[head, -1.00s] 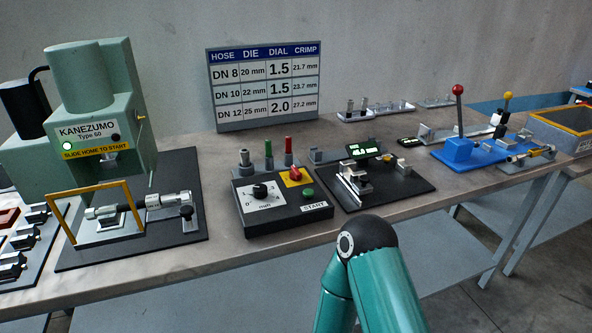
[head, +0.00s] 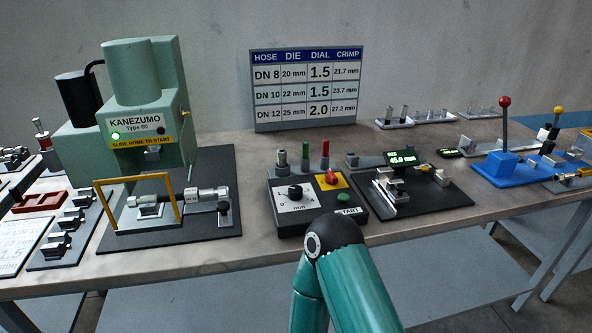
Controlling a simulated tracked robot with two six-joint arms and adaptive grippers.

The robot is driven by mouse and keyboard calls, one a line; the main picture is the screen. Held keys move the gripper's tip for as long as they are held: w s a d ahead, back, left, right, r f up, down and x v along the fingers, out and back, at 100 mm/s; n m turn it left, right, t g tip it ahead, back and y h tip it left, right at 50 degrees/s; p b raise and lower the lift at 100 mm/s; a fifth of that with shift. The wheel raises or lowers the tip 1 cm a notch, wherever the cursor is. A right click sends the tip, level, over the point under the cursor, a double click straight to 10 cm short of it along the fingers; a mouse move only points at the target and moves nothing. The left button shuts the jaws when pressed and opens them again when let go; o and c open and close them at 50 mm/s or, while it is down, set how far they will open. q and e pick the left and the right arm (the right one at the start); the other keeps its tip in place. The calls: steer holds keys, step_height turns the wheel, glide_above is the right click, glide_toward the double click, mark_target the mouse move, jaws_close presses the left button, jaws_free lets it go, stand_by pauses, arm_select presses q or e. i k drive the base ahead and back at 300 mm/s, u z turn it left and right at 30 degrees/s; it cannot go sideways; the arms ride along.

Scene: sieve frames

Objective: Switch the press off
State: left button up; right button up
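The press (head: 150,110) is a pale green machine marked KANEZUMO Type 60, at the left on the table. A small green light (head: 115,136) is lit on its front, beside a dark round button or lamp. A dark control box (head: 290,222) stands right of the press. It has a black dial knob (head: 295,191), a red knob (head: 331,178) on a yellow plate, and a green START button (head: 343,197). A teal arm link of mine rises from the bottom and partly hides the box's front right corner. Neither gripper is in view.
A yellow frame (head: 97,209) with a metal fitting stands before the press. A dial chart (head: 308,88) stands behind the box. A gauge with a lit display (head: 398,158) and a blue lever tool (head: 497,168) are to the right.

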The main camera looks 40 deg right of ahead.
mark_target(331, 179)
steer(key=u, duration=0.25)
steer(key=k, duration=1.25)
steer(key=z, duration=0.7)
steer(key=i, duration=0.95)
steer(key=z, duration=0.05)
